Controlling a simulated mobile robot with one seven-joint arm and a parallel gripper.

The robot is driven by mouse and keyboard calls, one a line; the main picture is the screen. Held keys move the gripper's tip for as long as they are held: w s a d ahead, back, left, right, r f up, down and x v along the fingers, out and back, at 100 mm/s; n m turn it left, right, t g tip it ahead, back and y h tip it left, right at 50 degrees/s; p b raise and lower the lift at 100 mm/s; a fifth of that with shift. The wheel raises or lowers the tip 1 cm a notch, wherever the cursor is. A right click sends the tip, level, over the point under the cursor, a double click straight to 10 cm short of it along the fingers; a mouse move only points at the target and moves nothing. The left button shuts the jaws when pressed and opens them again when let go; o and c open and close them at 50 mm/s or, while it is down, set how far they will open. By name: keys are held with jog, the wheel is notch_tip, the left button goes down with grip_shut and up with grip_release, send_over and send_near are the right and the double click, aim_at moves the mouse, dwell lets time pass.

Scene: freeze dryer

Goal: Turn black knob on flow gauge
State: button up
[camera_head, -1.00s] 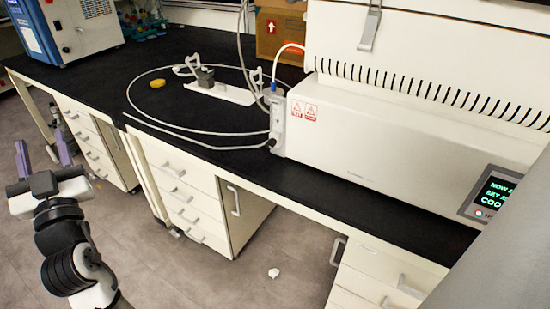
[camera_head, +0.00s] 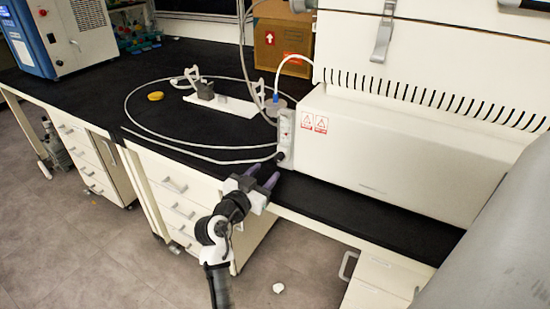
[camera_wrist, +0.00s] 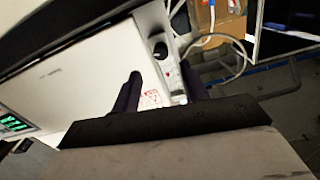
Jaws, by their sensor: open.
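The flow gauge (camera_head: 287,133) is a narrow white upright unit at the left end of the white freeze dryer, near the bench's front edge. Its black knob (camera_head: 281,156) is a small dark spot low on it. In the wrist view a dark round part that looks like the knob (camera_wrist: 160,49) shows beyond the fingers. My gripper (camera_head: 262,175) is open and empty, just below and in front of the gauge, and appears apart from it. Its two dark purple fingers point toward the gauge; the wrist view shows them spread (camera_wrist: 162,72).
The freeze dryer (camera_head: 400,170) fills the right of the bench. Drawers (camera_head: 170,195) stand below. A cardboard box (camera_head: 283,45) is behind.

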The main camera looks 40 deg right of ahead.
aim_at(277, 160)
jog(key=p+x, duration=0.1)
jog(key=x, duration=0.5)
jog(key=shift+w+d, duration=0.2)
jog(key=shift+d, duration=0.1)
grip_shut()
